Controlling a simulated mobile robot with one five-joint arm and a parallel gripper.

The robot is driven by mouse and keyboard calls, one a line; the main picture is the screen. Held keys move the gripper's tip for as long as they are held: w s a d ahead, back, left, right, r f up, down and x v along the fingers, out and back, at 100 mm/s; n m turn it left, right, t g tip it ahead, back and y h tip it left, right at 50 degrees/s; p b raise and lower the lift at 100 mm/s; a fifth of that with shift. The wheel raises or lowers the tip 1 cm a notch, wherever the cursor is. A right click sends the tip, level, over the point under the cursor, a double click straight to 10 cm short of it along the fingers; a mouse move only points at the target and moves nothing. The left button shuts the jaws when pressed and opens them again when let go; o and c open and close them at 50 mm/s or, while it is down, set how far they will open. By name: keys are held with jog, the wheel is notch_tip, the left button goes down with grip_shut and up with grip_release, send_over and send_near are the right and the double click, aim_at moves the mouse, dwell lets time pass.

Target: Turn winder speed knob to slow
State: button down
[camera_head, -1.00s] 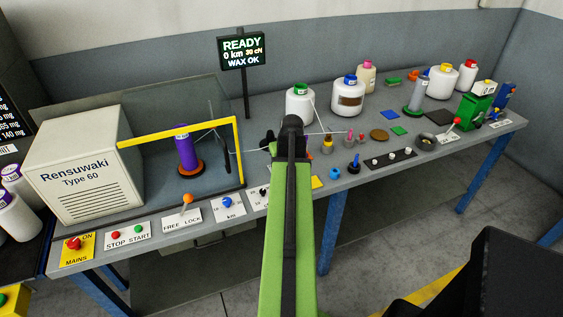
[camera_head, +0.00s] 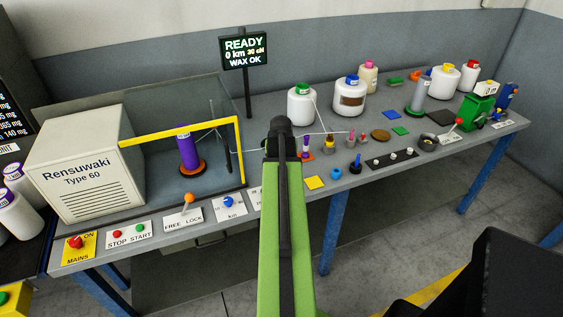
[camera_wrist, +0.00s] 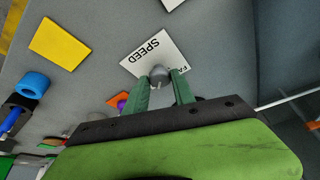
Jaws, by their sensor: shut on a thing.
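The winder speed knob (camera_wrist: 158,72) shows in the wrist view as a small grey rounded top with a pale pointer mark. It stands on a white plate (camera_wrist: 140,60) lettered SPEED, with "FA" partly visible at the lower right. My gripper (camera_wrist: 161,77) has its green fingers closed on either side of the knob. In the head view the speed plate (camera_head: 254,200) shows only at its left edge. My arm hides the knob and my gripper there.
A yellow square (camera_wrist: 57,44) and a blue ring (camera_wrist: 33,84) lie beside the plate. Left along the bench edge are a blue km knob (camera_head: 228,202) and the orange FREE/LOCK lever (camera_head: 188,198). A yellow frame (camera_head: 239,150) stands behind them.

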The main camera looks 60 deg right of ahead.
jog(key=shift+w, duration=0.15)
jog(key=c, duration=1.1)
grip_release()
jog(key=shift+o, duration=0.2)
jog(key=p+v, duration=1.6)
jog(key=v, duration=0.1)
jog(key=shift+r, duration=0.25)
